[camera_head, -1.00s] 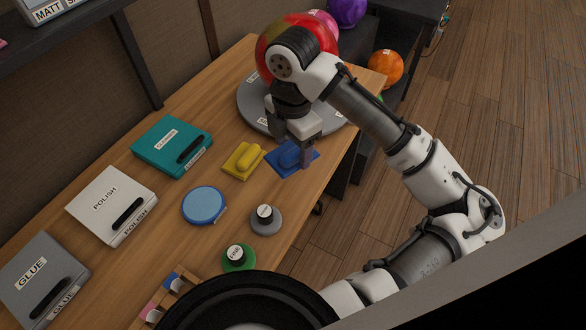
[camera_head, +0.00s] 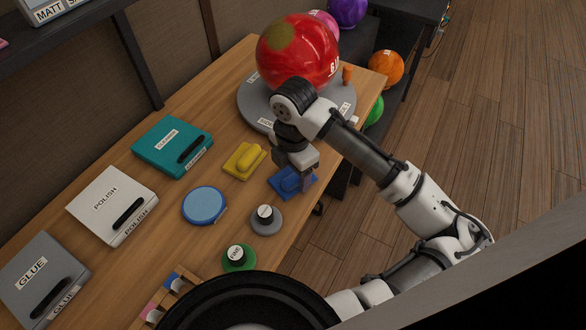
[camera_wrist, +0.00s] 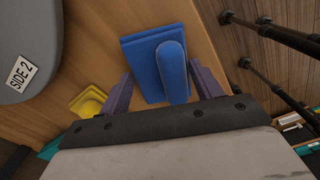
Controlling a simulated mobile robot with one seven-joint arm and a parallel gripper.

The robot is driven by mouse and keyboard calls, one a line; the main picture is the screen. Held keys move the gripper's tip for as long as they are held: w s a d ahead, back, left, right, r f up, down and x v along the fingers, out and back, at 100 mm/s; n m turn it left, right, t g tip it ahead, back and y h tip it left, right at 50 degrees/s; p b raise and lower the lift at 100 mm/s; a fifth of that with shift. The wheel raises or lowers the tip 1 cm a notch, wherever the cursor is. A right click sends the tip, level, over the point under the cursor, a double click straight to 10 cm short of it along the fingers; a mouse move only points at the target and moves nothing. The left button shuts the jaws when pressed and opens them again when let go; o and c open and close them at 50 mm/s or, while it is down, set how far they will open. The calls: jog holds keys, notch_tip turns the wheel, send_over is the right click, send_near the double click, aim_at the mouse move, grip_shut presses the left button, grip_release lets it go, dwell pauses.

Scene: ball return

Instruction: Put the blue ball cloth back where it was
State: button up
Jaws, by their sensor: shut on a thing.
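The blue ball cloth (camera_head: 294,186) is a flat blue pad with a raised, rounded grip, near the table's right edge. My gripper (camera_head: 292,178) is above it with its fingers down around it. In the wrist view the blue cloth (camera_wrist: 146,64) sits between the two fingers of my gripper (camera_wrist: 161,72), its raised grip toward the right finger. My gripper is shut on the cloth. I cannot tell whether the cloth touches the tabletop. Part of it is hidden behind the fingers in the head view.
A red ball (camera_head: 300,55) with a dull patch rests on a grey round stand (camera_head: 258,103) behind my gripper. A yellow pad (camera_head: 243,161), blue disc (camera_head: 204,205), grey knobbed disc (camera_head: 266,222) and green knobbed disc (camera_head: 238,258) stand nearby. Labelled cases line the left.

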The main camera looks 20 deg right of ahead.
jog(key=o, duration=0.9)
jog(key=shift+r, duration=0.1)
notch_tip(320, 180, up, 12)
